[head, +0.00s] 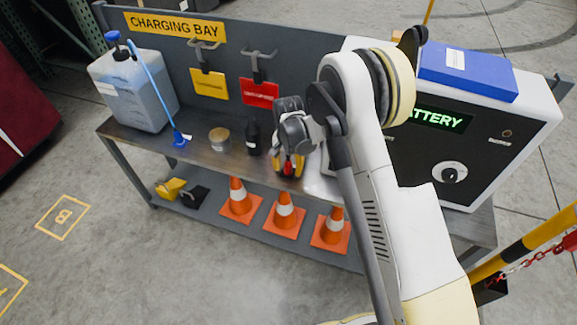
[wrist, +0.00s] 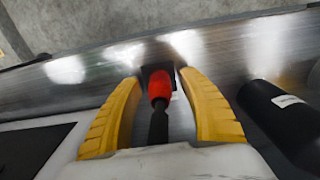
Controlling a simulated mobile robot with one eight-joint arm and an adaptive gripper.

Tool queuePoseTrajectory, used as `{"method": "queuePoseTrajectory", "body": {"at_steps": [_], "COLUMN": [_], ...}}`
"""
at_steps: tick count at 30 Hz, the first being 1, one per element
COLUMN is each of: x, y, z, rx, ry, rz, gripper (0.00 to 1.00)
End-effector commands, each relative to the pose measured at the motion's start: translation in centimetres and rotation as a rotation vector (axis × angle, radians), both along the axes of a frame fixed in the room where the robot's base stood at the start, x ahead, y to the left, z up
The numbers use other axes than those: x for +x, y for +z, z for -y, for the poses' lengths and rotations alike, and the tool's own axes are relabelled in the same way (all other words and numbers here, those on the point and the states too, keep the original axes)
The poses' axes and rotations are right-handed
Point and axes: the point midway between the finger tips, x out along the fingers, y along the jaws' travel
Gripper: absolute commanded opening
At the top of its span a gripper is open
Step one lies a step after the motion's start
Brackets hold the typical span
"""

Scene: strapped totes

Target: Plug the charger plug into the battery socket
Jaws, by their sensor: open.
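My gripper (head: 289,170) is over the bench, just left of the white cabinet with the lit battery sign (head: 445,120). In the wrist view its yellow fingers (wrist: 162,105) are spread on both sides of a red and black piece, which looks like the charger plug (wrist: 160,84). Gaps show between this piece and each finger. A dark square lies at its far end; I cannot tell if they join. The plug also shows red between the fingers in the head view (head: 288,168). I cannot make out a battery socket; my arm hides part of the cabinet front.
A black bottle (head: 253,139) stands close to my gripper, also at the right in the wrist view (wrist: 284,112). A round tin (head: 219,139) and a blue-capped jug (head: 133,92) stand farther left. Orange cones (head: 284,211) are on the lower shelf.

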Motion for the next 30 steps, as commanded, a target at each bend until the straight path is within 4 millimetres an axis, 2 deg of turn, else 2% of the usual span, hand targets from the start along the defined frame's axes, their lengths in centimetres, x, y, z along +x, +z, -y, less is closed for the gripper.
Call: {"method": "queuePoseTrajectory", "body": {"at_steps": [17,20,22,30], "x": [0.00,0.00,0.00,0.00], "y": [0.00,0.00,0.00,0.03], "z": [0.00,0.00,0.00,0.00], "rx": [0.000,0.000,0.000,0.000], "ry": [0.000,0.000,0.000,0.000], "rz": [0.000,0.000,0.000,0.000], "gripper": [0.49,0.23,0.01,0.00]}}
